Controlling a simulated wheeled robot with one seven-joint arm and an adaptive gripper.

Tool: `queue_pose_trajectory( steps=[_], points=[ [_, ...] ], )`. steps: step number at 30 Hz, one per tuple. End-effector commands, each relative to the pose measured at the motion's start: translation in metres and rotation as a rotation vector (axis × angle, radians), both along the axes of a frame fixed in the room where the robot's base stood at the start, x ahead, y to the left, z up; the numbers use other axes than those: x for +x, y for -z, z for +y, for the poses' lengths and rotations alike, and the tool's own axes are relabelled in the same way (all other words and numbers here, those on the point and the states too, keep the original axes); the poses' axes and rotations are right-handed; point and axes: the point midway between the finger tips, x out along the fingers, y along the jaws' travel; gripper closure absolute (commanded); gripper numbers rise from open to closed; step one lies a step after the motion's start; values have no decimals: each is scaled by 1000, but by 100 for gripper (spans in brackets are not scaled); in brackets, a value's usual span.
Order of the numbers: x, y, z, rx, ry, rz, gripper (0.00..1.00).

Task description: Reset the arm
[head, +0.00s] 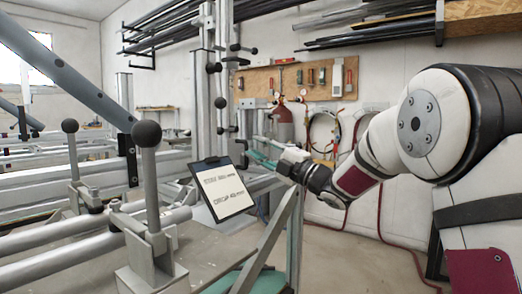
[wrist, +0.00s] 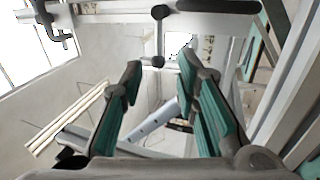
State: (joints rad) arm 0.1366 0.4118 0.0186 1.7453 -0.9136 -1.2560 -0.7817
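My arm reaches in from the right in the head view. My gripper (head: 258,151) is at its end, near the upright metal post of the frame jig (head: 203,110). In the wrist view my gripper (wrist: 160,67) shows two teal-padded fingers standing apart, with only background visible between them. It holds nothing. A metal crossbar with a dark knobbed handle (wrist: 158,35) lies just beyond the fingertips in the wrist view. Whether the fingers touch any part of the jig cannot be told.
A clipboard with a printed sheet (head: 225,190) is fixed on the jig left of my gripper. Clamps with black ball knobs (head: 147,134) stand on the left rails. A pegboard with tools (head: 300,80) hangs on the back wall. Open floor (head: 365,262) lies below my arm.

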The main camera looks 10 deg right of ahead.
Motion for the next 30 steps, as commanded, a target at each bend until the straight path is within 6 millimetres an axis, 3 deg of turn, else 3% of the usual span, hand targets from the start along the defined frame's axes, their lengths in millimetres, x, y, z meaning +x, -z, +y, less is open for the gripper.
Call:
queue_pose_trajectory(
  steps=[17,23,26,30],
  points=[
    [-4,-3,-10,9,55,51,71],
    [-12,-8,-43,82,285,288,71],
    [-28,-1,-66,148,420,437,71],
    [-66,19,-99,259,600,651,71]
  ],
)
